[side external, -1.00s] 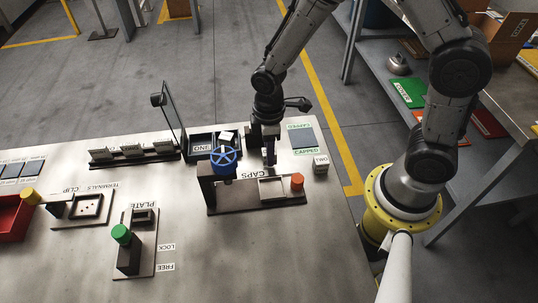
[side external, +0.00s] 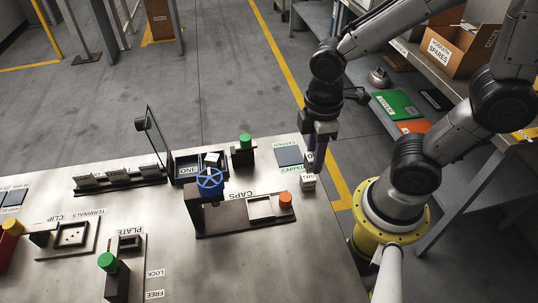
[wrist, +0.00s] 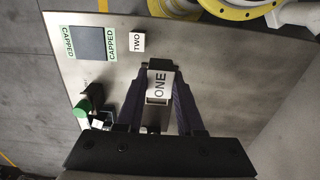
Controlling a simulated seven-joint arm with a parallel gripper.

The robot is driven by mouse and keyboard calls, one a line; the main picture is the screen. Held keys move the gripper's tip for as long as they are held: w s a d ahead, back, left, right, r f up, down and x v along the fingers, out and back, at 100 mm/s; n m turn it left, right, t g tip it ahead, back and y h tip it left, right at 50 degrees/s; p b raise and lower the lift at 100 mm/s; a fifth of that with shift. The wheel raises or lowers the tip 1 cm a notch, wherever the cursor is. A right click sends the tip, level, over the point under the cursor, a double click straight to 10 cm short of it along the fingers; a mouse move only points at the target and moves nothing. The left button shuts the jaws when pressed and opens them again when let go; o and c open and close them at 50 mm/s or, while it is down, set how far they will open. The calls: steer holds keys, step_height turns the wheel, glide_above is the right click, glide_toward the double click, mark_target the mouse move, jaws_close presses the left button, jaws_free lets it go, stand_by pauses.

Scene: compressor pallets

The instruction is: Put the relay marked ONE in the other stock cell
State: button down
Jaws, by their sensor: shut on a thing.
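My gripper (side external: 315,158) is shut on a relay marked ONE and holds it over the right part of the bench. In the wrist view the relay (wrist: 160,84) shows its white lettered face between the purple fingers of my gripper (wrist: 160,102). In the side view the fingers hide the relay. A white block marked TWO (side external: 307,182) stands on the bench close below the gripper; it also shows in the wrist view (wrist: 138,42). I cannot tell which places are the stock cells.
A dark mat with CAPPED labels (side external: 288,156) lies beside the white block. A green-topped post (side external: 244,150), a dark tray (side external: 187,168), and the CAPS fixture with a blue handwheel (side external: 210,181) and an orange knob (side external: 286,200) stand to the left.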

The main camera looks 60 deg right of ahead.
steer(key=shift+r, duration=0.1)
steer(key=w+a+r, duration=0.2)
steer(key=w+r, duration=0.1)
steer(key=w, duration=0.5)
glide_above(188, 170)
steer(key=s, duration=0.1)
step_height(188, 170, down, 11)
steer(key=shift+s+d, duration=0.1)
steer(key=shift+s, duration=0.05)
steer(key=shift+w+f, duration=0.5)
steer(key=shift+f, duration=0.05)
steer(key=shift+w+f, duration=0.1)
steer(key=shift+f, duration=1.55)
